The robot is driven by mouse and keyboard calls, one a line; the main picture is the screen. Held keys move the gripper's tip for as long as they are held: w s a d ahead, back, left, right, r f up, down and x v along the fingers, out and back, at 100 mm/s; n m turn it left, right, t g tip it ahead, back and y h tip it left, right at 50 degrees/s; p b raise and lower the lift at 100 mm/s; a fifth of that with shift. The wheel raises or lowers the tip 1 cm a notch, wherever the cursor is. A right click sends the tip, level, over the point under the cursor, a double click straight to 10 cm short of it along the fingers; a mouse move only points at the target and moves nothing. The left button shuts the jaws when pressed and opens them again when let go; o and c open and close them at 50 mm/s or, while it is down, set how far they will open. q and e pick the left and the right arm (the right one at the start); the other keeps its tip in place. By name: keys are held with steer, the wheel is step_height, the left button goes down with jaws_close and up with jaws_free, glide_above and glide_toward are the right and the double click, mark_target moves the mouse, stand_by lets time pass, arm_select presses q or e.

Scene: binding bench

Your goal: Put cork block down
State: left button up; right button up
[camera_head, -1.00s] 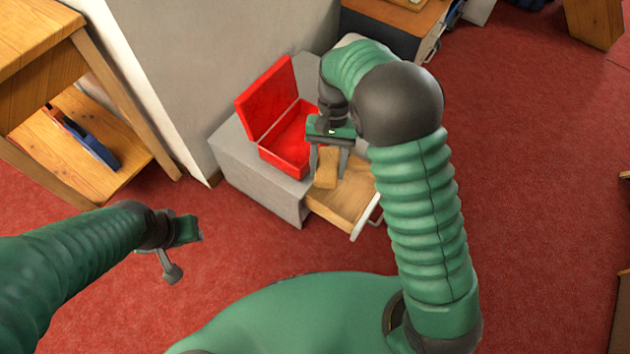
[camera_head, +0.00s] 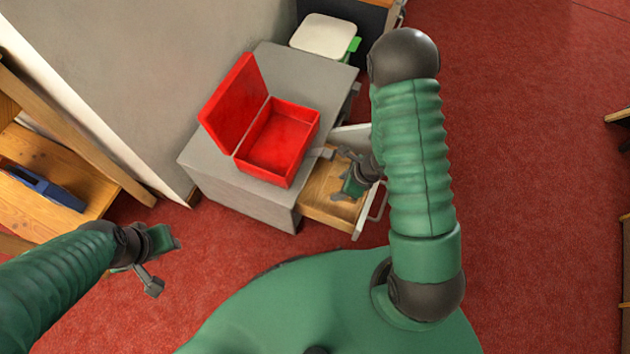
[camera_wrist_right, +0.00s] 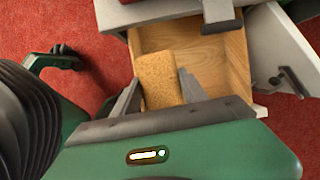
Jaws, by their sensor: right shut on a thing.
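The cork block (camera_wrist_right: 158,80) is a tan speckled slab. In the right wrist view it sits between the two fingers of my right gripper (camera_wrist_right: 160,92), which is shut on it. My right gripper (camera_head: 345,178) is over or in the open wooden drawer (camera_head: 318,200) in the head view, where the block is hidden by the gripper. I cannot tell whether the block touches the drawer floor (camera_wrist_right: 236,72). My left gripper (camera_head: 166,266) is at the lower left, empty, its fingers apart, away from the cabinet.
A grey cabinet (camera_head: 222,192) holds the drawer, which has a pale handle (camera_head: 376,204). An open red box (camera_head: 282,135) stands on top. A white-lidded bin (camera_head: 325,36) is behind. A wooden shelf with a blue tool (camera_head: 45,188) is at left.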

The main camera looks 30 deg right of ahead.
steer(key=shift+m, duration=0.3)
steer(key=f+b, duration=0.3)
steer(key=f, duration=0.4)
steer(key=f+b, duration=0.4)
steer(key=f, duration=0.3)
steer(key=shift+s+d+f+b, duration=0.2)
steer(key=shift+f+b, duration=0.1)
steer(key=shift+f, duration=0.1)
steer(key=shift+w+a+r+b, duration=0.2)
steer(key=shift+w+a+b, duration=0.1)
steer(key=shift+w+a, duration=0.95)
steer(key=shift+w, duration=0.2)
steer(key=w+a+b, duration=0.1)
steer(key=w+a, duration=0.2)
steer(key=shift+w+b, duration=0.25)
steer(key=shift+b, duration=0.05)
steer(key=shift+s+d+f+b, duration=0.1)
steer(key=shift+d+f+b, duration=0.05)
steer(key=shift+f+b, duration=0.45)
steer(key=shift+r, duration=0.15)
steer(key=o, duration=0.9)
steer(key=shift+o, duration=0.8)
